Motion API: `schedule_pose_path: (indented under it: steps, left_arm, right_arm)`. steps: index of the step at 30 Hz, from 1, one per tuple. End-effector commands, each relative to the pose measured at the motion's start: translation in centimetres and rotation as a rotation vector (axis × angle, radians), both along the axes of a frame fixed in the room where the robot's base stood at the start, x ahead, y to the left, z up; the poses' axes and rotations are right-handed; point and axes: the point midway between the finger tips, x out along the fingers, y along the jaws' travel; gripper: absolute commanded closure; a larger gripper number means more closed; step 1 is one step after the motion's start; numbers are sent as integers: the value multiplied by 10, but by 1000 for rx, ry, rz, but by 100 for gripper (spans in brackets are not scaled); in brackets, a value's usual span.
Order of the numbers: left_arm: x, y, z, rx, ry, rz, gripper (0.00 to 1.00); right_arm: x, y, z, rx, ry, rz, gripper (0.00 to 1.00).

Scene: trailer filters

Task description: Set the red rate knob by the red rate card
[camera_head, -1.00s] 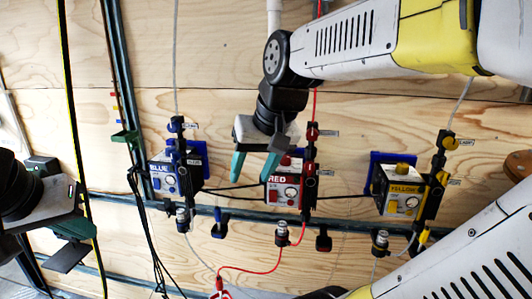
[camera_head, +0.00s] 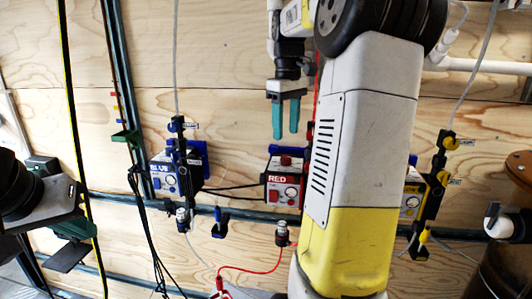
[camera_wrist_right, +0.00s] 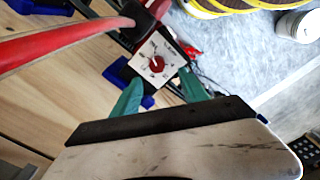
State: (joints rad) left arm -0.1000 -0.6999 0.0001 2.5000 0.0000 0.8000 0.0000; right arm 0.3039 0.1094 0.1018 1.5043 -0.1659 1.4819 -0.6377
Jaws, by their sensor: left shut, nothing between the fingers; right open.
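The red box labelled RED (camera_head: 281,190) hangs on the wall in the middle of the head view, with a red part (camera_head: 285,161) on top. In the right wrist view, a red knob (camera_wrist_right: 157,63) sits at the centre of a white dial face with small marks I cannot read. My right gripper (camera_head: 285,136) points down above the red box, open and empty, apart from it. Its green fingers (camera_wrist_right: 160,97) reach toward the dial in the wrist view. My left gripper (camera_head: 74,243) is shut at the left edge, away from the boxes. I cannot make out a red rate card.
A blue box (camera_head: 165,178) hangs to the left. A yellow box (camera_head: 411,203) is partly hidden by my right arm. Cables run beside the boxes, and a red cable (camera_head: 250,270) hangs below. A thick red tube (camera_wrist_right: 65,42) crosses the wrist view near the dial.

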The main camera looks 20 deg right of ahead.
Motion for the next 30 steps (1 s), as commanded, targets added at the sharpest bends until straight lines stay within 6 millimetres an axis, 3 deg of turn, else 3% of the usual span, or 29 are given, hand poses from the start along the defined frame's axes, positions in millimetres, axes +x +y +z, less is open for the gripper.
schedule_pose_path:
  steps: [5,18,29,30]
  left_arm:
    - [0,0,0,0,0,0,100]
    - [0,0,0,0,0,0,100]
    - [0,0,0,0,0,0,100]
    - [0,0,0,0,0,0,100]
  right_arm:
    - [4,-7,-10,2,20,10,49]
    - [3,-6,-72,0,18,10,49]
    - [4,-6,-79,1,15,9,49]
    - [4,-6,-79,1,15,9,55]
